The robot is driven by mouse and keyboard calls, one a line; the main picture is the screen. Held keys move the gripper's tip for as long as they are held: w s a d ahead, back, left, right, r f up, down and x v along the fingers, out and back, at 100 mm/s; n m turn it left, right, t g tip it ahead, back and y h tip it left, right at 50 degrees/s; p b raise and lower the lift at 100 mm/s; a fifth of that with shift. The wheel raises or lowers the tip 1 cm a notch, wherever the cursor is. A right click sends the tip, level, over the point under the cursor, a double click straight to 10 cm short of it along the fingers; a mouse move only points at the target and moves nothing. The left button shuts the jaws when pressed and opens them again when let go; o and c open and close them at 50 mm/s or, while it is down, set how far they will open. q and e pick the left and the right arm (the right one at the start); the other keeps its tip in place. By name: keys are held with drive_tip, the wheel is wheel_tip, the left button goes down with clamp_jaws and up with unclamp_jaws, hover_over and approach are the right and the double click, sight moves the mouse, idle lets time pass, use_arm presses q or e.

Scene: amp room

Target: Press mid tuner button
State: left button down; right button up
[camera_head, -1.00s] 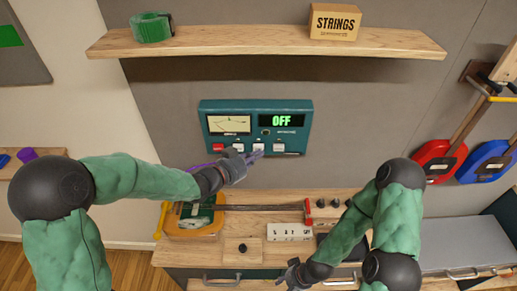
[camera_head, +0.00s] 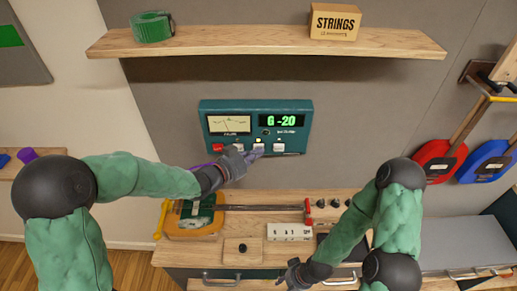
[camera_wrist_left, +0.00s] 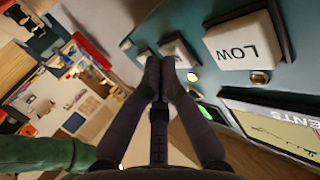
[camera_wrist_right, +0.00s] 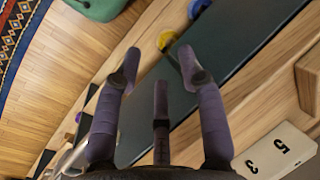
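The teal tuner (camera_head: 205,120) hangs on the wall below the shelf, with a meter on its left and a display (camera_head: 281,121) reading "G -20". A red button and white buttons line its lower edge. My left gripper (camera_head: 254,154) is at the middle white button (camera_head: 259,147), under a lit yellow lamp. In the left wrist view, its fingertips (camera_wrist_left: 160,72) are together with nothing between them and overlap the button (camera_wrist_left: 180,50) past the LOW button (camera_wrist_left: 240,45). Contact is unclear. My right gripper (camera_wrist_right: 150,55) is open and empty, low over the bench front.
A wooden shelf (camera_head: 250,46) with a green roll (camera_head: 152,27) and a STRINGS box (camera_head: 335,21) is above the tuner. The workbench (camera_head: 330,192) below carries a red-ended clamp (camera_head: 308,211), a tray and a numbered white block (camera_head: 289,231).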

use_arm(q)
drive_tip(key=shift+s, duration=0.15)
drive_tip(key=shift+s+b, duration=0.3)
drive_tip(key=shift+s, duration=0.35)
drive_tip(key=shift+s+b, duration=0.65)
drive_tip(key=shift+s, duration=1.85)
